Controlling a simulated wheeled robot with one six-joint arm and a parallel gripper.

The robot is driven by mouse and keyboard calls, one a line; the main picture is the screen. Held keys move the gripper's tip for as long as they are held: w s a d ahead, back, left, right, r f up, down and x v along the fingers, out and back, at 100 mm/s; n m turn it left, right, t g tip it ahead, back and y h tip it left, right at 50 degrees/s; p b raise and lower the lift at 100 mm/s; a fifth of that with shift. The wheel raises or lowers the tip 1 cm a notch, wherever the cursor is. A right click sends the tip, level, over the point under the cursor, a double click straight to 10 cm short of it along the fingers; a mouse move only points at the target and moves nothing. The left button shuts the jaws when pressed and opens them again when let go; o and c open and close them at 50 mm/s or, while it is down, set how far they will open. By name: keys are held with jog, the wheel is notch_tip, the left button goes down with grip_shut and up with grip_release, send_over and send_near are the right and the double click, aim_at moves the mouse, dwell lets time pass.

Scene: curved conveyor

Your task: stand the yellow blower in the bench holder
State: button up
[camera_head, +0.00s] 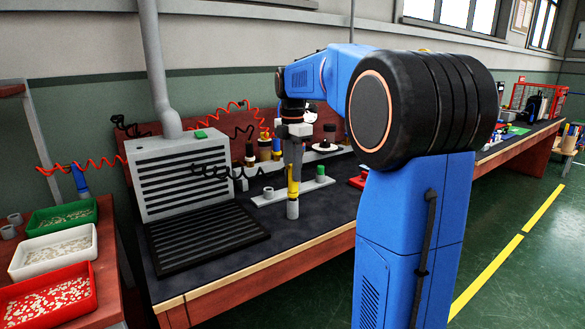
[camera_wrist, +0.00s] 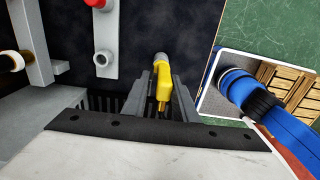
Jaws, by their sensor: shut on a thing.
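The yellow blower (camera_head: 293,182) hangs upright under my gripper (camera_head: 294,150) over the bench. In the wrist view the blower (camera_wrist: 163,82) sits between the two dark fingers of my gripper (camera_wrist: 158,95), which is shut on it. A grey cylinder (camera_head: 292,209) lies directly below the yellow part. I cannot tell whether it is the blower's own end or a cup around it. A grey holder strip (camera_head: 262,203) with a grey cup (camera_head: 268,192) and a green-topped piece (camera_head: 320,173) is on the bench. The wrist view shows a similar cup (camera_wrist: 103,57) left of the blower, apart from it.
A grey slatted extraction box (camera_head: 185,180) with a black grille (camera_head: 205,240) stands left of the blower. Bottles and coiled hoses are along the back. Red, white and green bins (camera_head: 50,290) stand on a side table. The dark bench top (camera_head: 310,222) in front is clear.

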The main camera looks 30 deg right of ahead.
jog(key=shift+f, duration=0.65)
jog(key=o, duration=0.9)
notch_tip(320, 180, up, 17)
jog(key=shift+r, duration=0.2)
dwell(0.4)
jog(key=s+a+f+m+t, duration=0.1)
jog(key=s+a+f+m, duration=0.4)
jog(key=s+f, duration=0.5)
jog(key=s+a+f+m+t, duration=0.2)
jog(key=s+a+f+m, duration=0.3)
jog(key=s+f, duration=0.5)
jog(key=s+a+f+m+t, duration=0.1)
jog(key=s+a+f+m, duration=0.5)
jog(key=s+f+m, duration=0.2)
jog(key=shift+s+f+t, duration=0.4)
jog(key=shift+s+f, duration=0.85)
jog(key=shift+f, duration=0.2)
